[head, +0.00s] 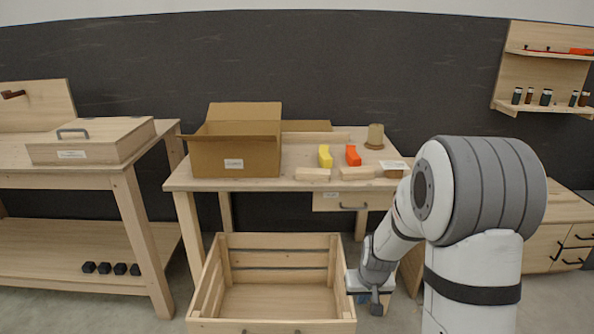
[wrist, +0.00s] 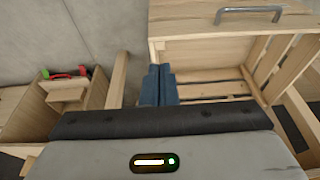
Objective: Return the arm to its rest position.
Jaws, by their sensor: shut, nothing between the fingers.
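My arm, white and grey, bends down at the right of the head view, just right of the open wooden crate (head: 270,324). My gripper (wrist: 160,70) shows in the wrist view as two blue fingers side by side, shut with nothing between them. In the head view its fingers are mostly hidden by my wrist, low beside the crate's right wall. No object is in its grasp.
A workbench (head: 290,183) carries an open cardboard box (head: 235,155), a yellow block (head: 325,157), a red block (head: 353,155) and wooden pieces. A left bench holds a wooden case (head: 90,145).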

